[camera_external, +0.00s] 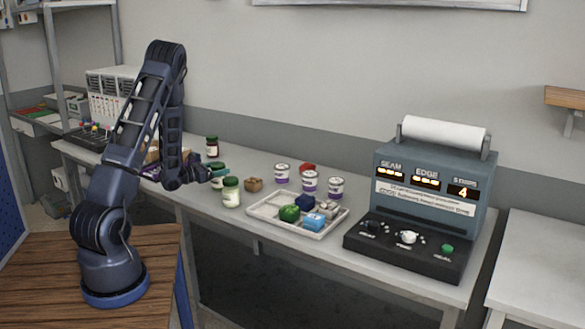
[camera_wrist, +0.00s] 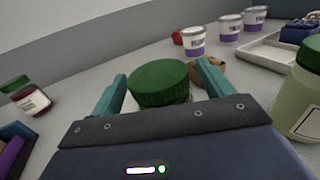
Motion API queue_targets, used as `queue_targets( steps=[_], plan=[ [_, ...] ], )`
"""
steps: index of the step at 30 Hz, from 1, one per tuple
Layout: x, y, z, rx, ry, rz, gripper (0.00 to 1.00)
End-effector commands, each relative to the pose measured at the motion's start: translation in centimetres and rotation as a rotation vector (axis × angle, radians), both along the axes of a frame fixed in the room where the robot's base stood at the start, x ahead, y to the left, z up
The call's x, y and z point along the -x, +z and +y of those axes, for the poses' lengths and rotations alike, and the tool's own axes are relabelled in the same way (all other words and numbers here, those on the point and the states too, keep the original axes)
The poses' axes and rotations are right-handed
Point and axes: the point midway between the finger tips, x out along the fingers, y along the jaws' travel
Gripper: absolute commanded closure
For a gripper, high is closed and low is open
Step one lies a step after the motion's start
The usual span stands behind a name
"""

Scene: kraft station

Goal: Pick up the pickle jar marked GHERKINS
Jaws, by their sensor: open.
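A green-lidded jar (camera_wrist: 160,82) stands between the two teal fingers of my open gripper (camera_wrist: 163,88) in the wrist view. Its body and label are mostly hidden by my gripper. In the external view this jar (camera_external: 218,170) is beside my gripper (camera_external: 208,176), partly covered. A second green-lidded jar (camera_external: 231,195) with pale contents stands just in front; it is at the right edge of the wrist view (camera_wrist: 302,98). A third jar (camera_external: 212,147) with dark red contents stands farther back, and at left in the wrist view (camera_wrist: 26,97). I cannot read GHERKINS on any label.
A brown item (camera_external: 254,184) sits right of the jars. Several white-and-purple tubs (camera_external: 309,184) stand behind a pale tray (camera_external: 272,219) of colored blocks. A sealing machine (camera_external: 425,190) stands at the right. A purple-edged box (camera_wrist: 12,150) is left of my gripper.

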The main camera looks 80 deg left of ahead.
Motion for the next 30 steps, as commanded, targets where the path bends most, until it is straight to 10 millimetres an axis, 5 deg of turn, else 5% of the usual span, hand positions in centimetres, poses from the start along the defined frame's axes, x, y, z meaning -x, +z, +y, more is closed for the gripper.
queue_targets(
  steps=[5, 15, 30],
  plan=[
    [0.0, 0.0, 0.0, 0.0, 0.001, 0.0, 0.2],
    [0.0, 0.0, 0.0, -0.001, 0.0, -0.001, 0.84],
    [0.0, 2.0, 0.0, -0.004, 0.001, -0.002, 0.84]
  ],
)
